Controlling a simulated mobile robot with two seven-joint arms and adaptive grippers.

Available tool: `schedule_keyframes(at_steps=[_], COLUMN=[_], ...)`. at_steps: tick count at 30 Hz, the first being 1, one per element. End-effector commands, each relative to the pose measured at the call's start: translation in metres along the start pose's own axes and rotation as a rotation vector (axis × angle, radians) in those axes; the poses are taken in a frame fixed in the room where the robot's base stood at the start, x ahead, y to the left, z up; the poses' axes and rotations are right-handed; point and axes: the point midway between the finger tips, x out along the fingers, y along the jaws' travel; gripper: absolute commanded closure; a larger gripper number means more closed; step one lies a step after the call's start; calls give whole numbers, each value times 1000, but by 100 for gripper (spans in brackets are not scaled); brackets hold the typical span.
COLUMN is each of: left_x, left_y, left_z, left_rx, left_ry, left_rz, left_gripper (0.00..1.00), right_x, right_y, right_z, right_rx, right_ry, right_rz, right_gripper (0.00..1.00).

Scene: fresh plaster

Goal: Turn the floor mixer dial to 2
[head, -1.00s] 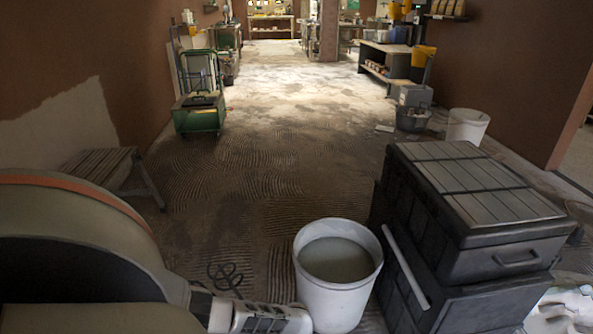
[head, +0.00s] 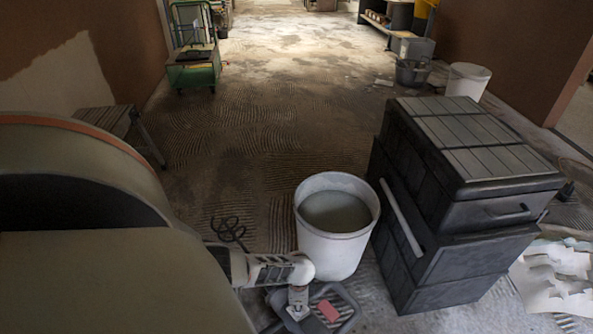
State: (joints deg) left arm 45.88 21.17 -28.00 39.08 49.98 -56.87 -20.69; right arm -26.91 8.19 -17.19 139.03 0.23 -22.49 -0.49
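A large grey-green drum (head: 90,165) with an orange band fills the near left in the head view. I cannot tell whether it is the floor mixer. No dial or numbers show on its visible side. A white jointed piece with grey ribs (head: 272,269) comes out from beside the drum and bends down at its right end. I cannot tell whether it is a mixer part or an arm link. Below it is a grey rounded frame with a red block (head: 327,310). I can make out no fingers of either gripper.
A white bucket (head: 335,250) of greyish liquid stands ahead, with a black wire paddle (head: 229,230) to its left. Stacked dark cases (head: 455,225) stand right. A low wooden bench (head: 107,118) and a green cart (head: 193,75) are left. The mid-floor is clear.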

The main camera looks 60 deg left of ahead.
Motion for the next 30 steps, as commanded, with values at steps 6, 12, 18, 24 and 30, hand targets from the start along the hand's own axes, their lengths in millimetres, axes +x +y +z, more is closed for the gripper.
schedule_keyframes(at_steps=[6, 12, 18, 24, 30], left_x=[-1, 0, 0, 1, 1], left_y=[0, 0, 0, 1, 1], left_z=[0, 0, 2, 2, 2], left_rx=[-198, -348, -456, -514, -534], left_ry=[-1, -1, -4, -4, -5], left_rz=[0, 0, 0, 0, 0], left_gripper=[100, 100, 100, 100, 100], right_x=[-4, -5, -4, -4, -4], right_y=[5, 6, 6, 7, 8], right_z=[9, 12, 17, 15, 14], right_rx=[-21, -33, -39, -40, -36], right_ry=[-24, -34, -44, -41, -40], right_rz=[7, 6, 6, 9, 12], right_gripper=[49, 49, 49, 49, 49])
